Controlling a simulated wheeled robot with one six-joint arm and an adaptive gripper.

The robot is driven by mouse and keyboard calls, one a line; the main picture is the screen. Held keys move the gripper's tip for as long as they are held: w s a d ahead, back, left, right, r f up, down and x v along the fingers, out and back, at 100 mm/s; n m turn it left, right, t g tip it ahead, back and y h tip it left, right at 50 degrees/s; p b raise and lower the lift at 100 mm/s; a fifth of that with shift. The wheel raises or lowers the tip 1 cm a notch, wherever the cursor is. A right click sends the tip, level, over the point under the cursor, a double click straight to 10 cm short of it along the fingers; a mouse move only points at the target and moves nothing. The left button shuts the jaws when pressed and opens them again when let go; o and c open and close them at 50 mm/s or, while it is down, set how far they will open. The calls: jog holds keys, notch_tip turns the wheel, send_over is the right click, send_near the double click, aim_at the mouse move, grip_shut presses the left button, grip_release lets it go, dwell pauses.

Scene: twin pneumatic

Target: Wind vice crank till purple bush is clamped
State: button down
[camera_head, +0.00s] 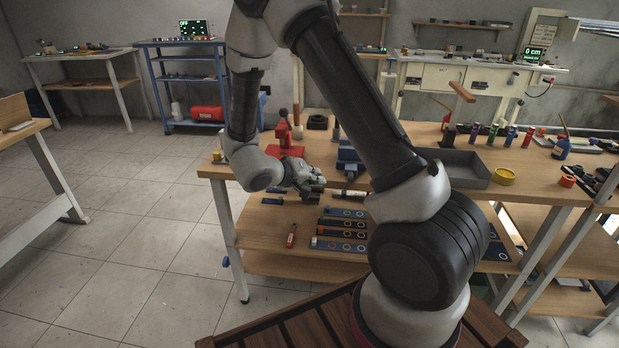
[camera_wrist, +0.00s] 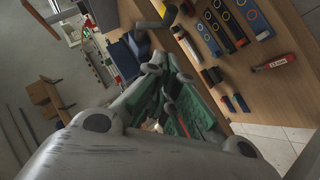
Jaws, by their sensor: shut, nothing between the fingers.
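A blue vice (camera_head: 349,160) stands on the workbench, partly behind my arm. A blue body that looks like the same vice (camera_wrist: 123,57) shows left of my gripper in the wrist view. I cannot make out its crank clearly, nor a purple bush between its jaws. My gripper (camera_head: 312,186) is near the bench's front edge, left of and nearer than the vice. In the wrist view my gripper (camera_wrist: 153,68), with green finger pads, is shut and empty. I cannot tell whether it touches anything.
A red press (camera_head: 285,137) stands behind my gripper. A grey tray (camera_head: 458,168), a yellow ring (camera_head: 504,177) and several small coloured cylinders are on the right of the bench. Blue strips with rings (camera_head: 338,244) lie on the lower shelf. Floor on the left is clear.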

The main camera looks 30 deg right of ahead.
aim_at(347, 185)
jog(key=d+f, duration=0.4)
jog(key=d, duration=0.1)
jog(key=shift+w+d+f, duration=0.1)
jog(key=shift+d+f, duration=0.05)
jog(key=shift+d, duration=0.1)
jog(key=shift+s+d+f, duration=0.2)
jog(key=shift+d+f, duration=0.1)
jog(key=shift+f, duration=0.05)
jog(key=shift+s+d+f+h, duration=0.2)
jog(key=shift+d+f+h, duration=0.05)
jog(key=shift+f, duration=0.2)
jog(key=shift+s+d+f+h, duration=0.15)
jog(key=shift+d+f+h, duration=0.1)
jog(key=shift+f, duration=0.15)
jog(key=shift+w+a, duration=0.1)
jog(key=shift+a, duration=0.05)
